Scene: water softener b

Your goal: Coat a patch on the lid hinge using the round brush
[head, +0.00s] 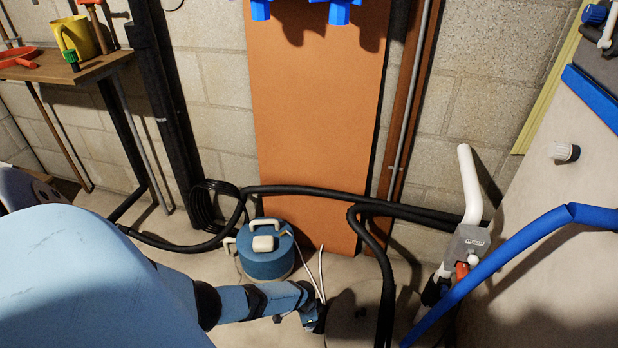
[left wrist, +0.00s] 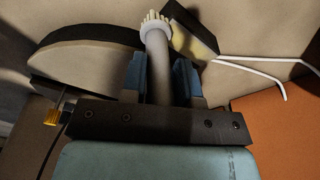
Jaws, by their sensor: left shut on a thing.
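My left gripper (head: 314,318) is low in the middle of the head view, beside a round pale surface. In the left wrist view its two blue fingers (left wrist: 160,82) are shut on the handle of the round brush (left wrist: 158,65). The brush has a grey handle, a pale collar and short cream bristles that point away from the gripper. The bristle end appears close to a dark block with a yellowish face (left wrist: 195,38); I cannot tell whether they touch. I cannot tell for sure which part is the lid hinge. My right gripper is not in view.
A blue round canister (head: 266,262) stands on the floor behind my left gripper. Black hoses (head: 330,194) cross in front of the orange panel (head: 315,120). Thin white tubes (left wrist: 268,64) lie near the brush. A grey valve with white pipe (head: 466,243) stands at right.

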